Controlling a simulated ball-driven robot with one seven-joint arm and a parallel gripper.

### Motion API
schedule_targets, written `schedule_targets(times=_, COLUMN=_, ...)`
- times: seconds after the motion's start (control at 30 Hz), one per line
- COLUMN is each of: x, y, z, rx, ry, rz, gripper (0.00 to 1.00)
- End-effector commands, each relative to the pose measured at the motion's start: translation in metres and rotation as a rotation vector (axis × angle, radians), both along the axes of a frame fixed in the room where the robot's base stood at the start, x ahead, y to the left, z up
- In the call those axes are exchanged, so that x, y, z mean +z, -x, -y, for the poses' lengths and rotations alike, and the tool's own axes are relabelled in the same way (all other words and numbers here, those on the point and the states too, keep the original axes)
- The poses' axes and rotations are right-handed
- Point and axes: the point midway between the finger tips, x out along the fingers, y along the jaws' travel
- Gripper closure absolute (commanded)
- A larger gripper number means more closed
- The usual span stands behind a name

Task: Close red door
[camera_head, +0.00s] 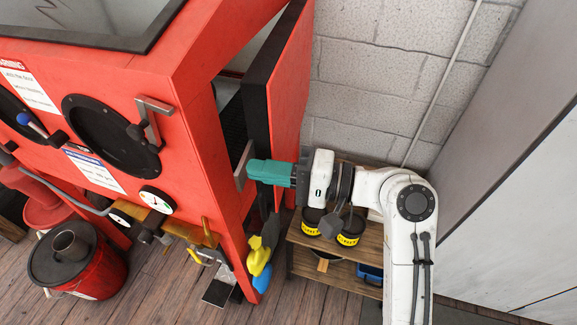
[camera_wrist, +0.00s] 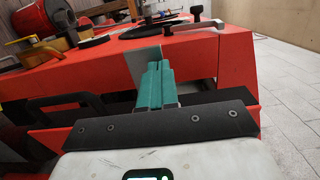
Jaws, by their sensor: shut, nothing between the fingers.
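The red door (camera_head: 292,75) is on the right side of the red cabinet (camera_head: 190,95). It stands ajar, with a dark gap between its black-edged panel and the cabinet. A grey metal plate (camera_head: 243,165) sits at the door's near end; it also shows in the wrist view (camera_wrist: 146,62). My gripper (camera_head: 251,171), with teal fingers, is shut and empty. Its fingertips are at the grey plate; I cannot tell whether they touch it. In the wrist view the shut fingers (camera_wrist: 157,70) point at the plate, with red cabinet surfaces beyond.
A wooden shelf (camera_head: 312,262) with yellow-labelled black tins (camera_head: 348,229) stands below my arm. A yellow spray-type tool (camera_head: 258,256) hangs by the cabinet's front corner. A red bucket (camera_head: 95,270) stands at lower left. A block wall (camera_head: 380,80) is behind the door.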

Motion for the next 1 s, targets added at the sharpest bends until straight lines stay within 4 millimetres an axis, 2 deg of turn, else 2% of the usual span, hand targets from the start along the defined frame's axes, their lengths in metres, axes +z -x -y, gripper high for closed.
schedule_targets(times=0.47, x=0.0, y=-0.002, z=-0.006, rx=-0.001, ry=0.0, rz=0.0, gripper=1.0)
schedule_targets(times=0.57, x=0.0, y=-0.003, z=-0.015, rx=0.003, ry=0.0, rz=-0.001, gripper=1.0)
schedule_targets(times=0.77, x=0.0, y=-0.009, z=-0.044, rx=0.002, ry=0.001, rz=-0.001, gripper=1.0)
schedule_targets(times=1.0, x=0.0, y=-0.009, z=-0.046, rx=-0.001, ry=0.001, rz=0.0, gripper=1.0)
